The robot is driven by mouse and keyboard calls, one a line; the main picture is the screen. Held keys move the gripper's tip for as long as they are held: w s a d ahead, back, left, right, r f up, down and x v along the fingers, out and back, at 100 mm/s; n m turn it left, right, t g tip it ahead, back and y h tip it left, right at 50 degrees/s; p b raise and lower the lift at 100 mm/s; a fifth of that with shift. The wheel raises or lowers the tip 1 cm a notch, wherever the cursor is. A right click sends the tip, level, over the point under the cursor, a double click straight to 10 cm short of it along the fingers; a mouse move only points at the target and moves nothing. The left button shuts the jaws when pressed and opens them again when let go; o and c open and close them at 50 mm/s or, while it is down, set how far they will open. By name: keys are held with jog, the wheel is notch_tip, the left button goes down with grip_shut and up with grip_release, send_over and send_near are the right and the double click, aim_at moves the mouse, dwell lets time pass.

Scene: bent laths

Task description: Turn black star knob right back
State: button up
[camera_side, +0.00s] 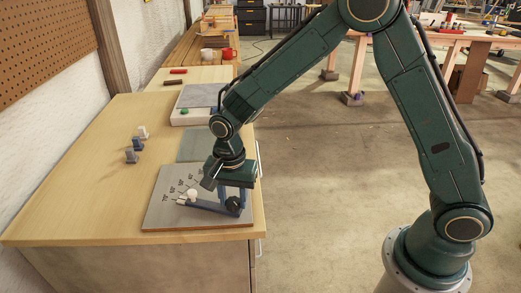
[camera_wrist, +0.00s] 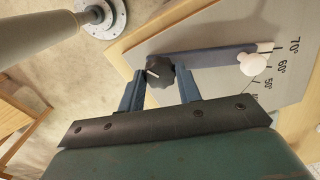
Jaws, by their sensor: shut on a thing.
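The black star knob (camera_side: 233,204) sits at the right end of a blue bar (camera_side: 210,207) on a grey board (camera_side: 158,216). In the wrist view, the star knob (camera_wrist: 160,73) shows a short white line and lies between the two blue fingers of my gripper (camera_wrist: 159,80). My gripper (camera_side: 234,198) points down and is shut on the knob. The bar (camera_wrist: 215,56) runs from the knob to a white round knob (camera_wrist: 254,64) near the printed 60 and 70. In the side view, the white knob (camera_side: 192,193) is beside the angle marks.
A grey-green mat (camera_side: 194,146) and a white-edged tray (camera_side: 195,105) lie behind the board. Small grey and white pieces (camera_side: 131,156) stand on the bench (camera_side: 100,190) to the left. The bench's right edge is close to the board.

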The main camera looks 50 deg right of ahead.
jog(key=shift+n, duration=0.4)
jog(key=n, duration=0.5)
jog(key=shift+n, duration=0.4)
jog(key=n, duration=0.3)
jog(key=shift+n, duration=0.4)
jog(key=n, duration=0.3)
jog(key=shift+n, duration=0.3)
jog(key=n, duration=0.3)
jog(key=shift+n, duration=0.3)
jog(key=n, duration=0.3)
jog(key=shift+n, duration=0.3)
jog(key=n, duration=0.6)
jog(key=shift+n, duration=0.4)
